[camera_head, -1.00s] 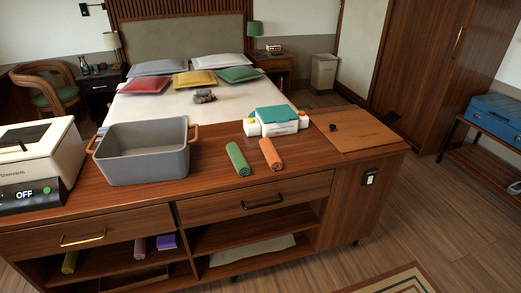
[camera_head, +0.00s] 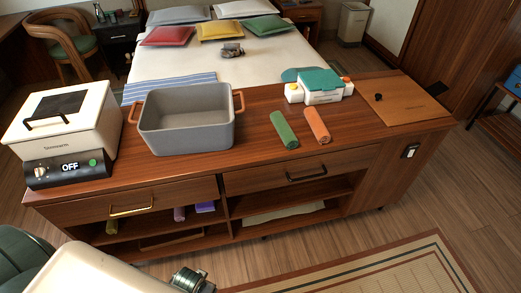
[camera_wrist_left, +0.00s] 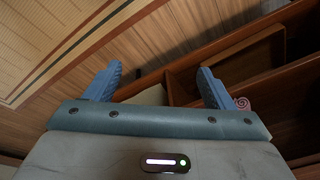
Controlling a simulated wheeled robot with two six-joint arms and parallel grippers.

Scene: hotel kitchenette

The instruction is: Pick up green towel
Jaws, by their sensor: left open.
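The green towel (camera_head: 284,129) is a tight roll lying on the wooden counter, just left of a rolled orange towel (camera_head: 317,126). It is not seen in the left wrist view. My left gripper (camera_wrist_left: 157,86) shows two blue fingers spread apart with nothing between them. It is low in front of the cabinet, well away from the green towel. Only part of my left arm shows at the bottom left of the head view. My right gripper is not seen.
A grey bin (camera_head: 187,121) with wooden handles stands left of the towels, beside a white cooker (camera_head: 65,128). A white box with a teal lid (camera_head: 321,84) stands behind them. A wooden board (camera_head: 402,98) lies at the right. The open shelves (camera_head: 290,207) hold other rolled cloths.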

